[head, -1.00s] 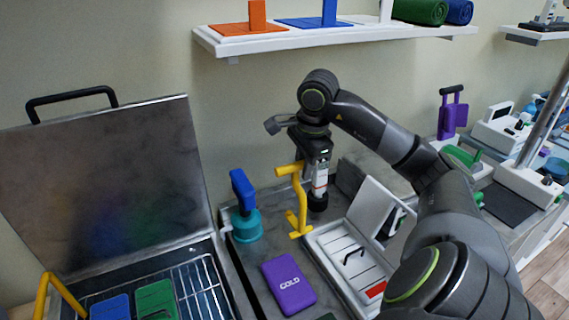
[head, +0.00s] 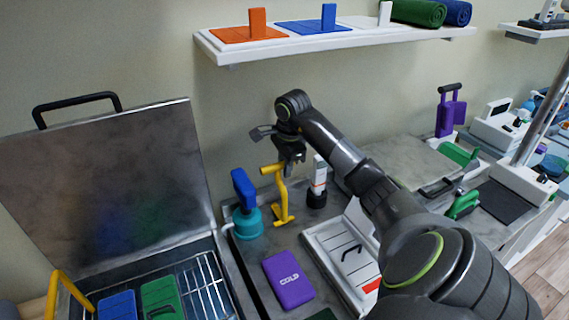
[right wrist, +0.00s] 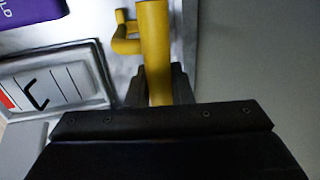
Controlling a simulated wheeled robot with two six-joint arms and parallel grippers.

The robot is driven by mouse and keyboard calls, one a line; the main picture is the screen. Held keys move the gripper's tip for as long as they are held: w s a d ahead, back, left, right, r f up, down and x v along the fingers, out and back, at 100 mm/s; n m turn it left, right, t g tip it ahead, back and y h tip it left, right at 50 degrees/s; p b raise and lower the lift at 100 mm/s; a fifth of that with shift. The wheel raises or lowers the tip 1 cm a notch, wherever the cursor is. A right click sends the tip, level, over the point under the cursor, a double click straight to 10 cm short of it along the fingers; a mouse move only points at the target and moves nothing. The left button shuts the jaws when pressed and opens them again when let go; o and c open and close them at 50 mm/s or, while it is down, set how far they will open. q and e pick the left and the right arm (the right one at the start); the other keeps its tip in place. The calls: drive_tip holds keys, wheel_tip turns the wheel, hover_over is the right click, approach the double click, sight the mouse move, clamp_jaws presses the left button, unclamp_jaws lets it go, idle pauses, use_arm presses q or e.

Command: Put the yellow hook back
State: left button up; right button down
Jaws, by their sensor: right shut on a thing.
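The yellow hook (head: 282,200) is upright beside the teal kettle-shaped weight with a blue handle (head: 247,220), over the grey counter. My right gripper (head: 285,165) is shut on the hook's upper part. The hook also shows in the right wrist view (right wrist: 154,50), its shaft between my fingers (right wrist: 159,90). I cannot tell if its lower end touches the counter. My left gripper is not in view.
A white and orange bottle in a black holder (head: 318,185) stands just right of the hook. A purple GOLD box (head: 288,280) and a white tray (head: 330,240) lie in front.

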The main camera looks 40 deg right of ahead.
drive_tip(key=shift+w+f+p, duration=0.1)
drive_tip(key=shift+f+p, duration=0.05)
drive_tip(key=shift+p, duration=0.15)
drive_tip(key=shift+w+f, duration=0.1)
drive_tip(key=shift+f, duration=0.2)
drive_tip(key=shift+f, duration=0.1)
drive_tip(key=c, duration=1.3)
unclamp_jaws()
